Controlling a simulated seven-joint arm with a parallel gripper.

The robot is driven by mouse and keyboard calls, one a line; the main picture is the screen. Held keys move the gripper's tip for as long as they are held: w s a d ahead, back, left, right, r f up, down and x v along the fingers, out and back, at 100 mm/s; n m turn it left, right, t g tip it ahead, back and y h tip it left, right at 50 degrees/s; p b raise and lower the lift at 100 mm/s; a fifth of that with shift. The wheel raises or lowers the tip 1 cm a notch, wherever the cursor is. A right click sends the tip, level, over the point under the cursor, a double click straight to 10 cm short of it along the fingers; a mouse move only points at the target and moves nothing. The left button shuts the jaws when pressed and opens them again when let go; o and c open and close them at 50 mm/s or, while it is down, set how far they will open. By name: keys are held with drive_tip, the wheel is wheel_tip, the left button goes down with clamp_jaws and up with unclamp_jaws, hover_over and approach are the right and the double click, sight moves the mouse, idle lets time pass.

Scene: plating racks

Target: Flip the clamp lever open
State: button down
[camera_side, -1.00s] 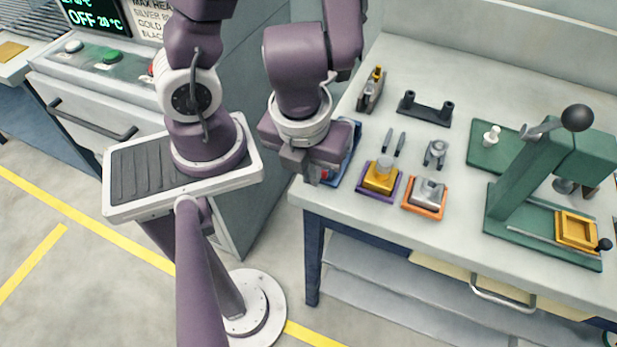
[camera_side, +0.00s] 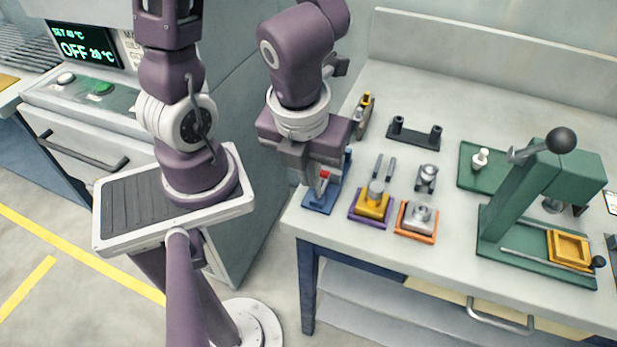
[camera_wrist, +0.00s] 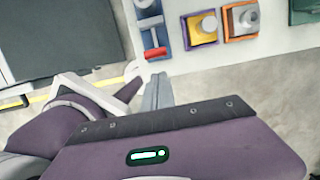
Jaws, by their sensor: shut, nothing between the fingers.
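The clamp has a blue base (camera_side: 319,200), a metal mechanism and a lever with a red grip (camera_side: 325,174). It stands at the table's left front corner, partly hidden by my gripper in the side view. In the wrist view the red grip (camera_wrist: 155,53) lies crosswise at the near end of the metal parts, over the blue base (camera_wrist: 164,40). I cannot tell the lever's exact angle. My gripper (camera_side: 311,191) is shut and empty, pointing down close beside the clamp. In the wrist view its fingers (camera_wrist: 158,80) are just short of the red grip; contact is not clear.
Right of the clamp stand a yellow block on a purple base (camera_side: 369,207) and a grey block on an orange base (camera_side: 416,219). A black two-post rack (camera_side: 414,136) is behind. A green press (camera_side: 530,200) stands far right. The table's front edge is close.

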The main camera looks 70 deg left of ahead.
drive_tip(key=shift+r, duration=0.1)
drive_tip(key=w+a+r, duration=0.3)
drive_tip(key=r, duration=0.7)
drive_tip(key=shift+r, duration=0.3)
drive_tip(key=shift+a, duration=0.1)
